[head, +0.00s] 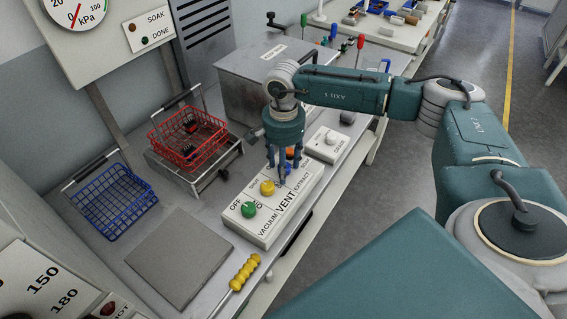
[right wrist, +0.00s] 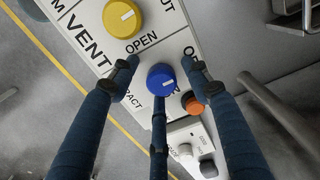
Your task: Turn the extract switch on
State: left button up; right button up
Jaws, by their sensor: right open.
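The white switch box (head: 262,233) carries a green knob (head: 248,209) labelled VACUUM, a yellow knob (head: 267,188) labelled VENT and a blue knob (right wrist: 161,79) beside the partly hidden EXTRACT label. My right gripper (head: 278,172) points down over the blue knob's end of the box. In the right wrist view its fingers are spread around the blue knob, with visible gaps at the sides. The knob's white mark points toward the lower right there. The neighbouring ON/OFF lettering is mostly hidden by a finger. My left gripper is out of view.
A small white device (head: 328,143) stands beyond the box. A red basket (head: 187,140), a blue basket (head: 112,203) and a yellow handle (head: 245,272) are nearby. The grey plate (head: 178,262) is bare.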

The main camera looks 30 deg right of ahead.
jog(key=c, duration=1.1)
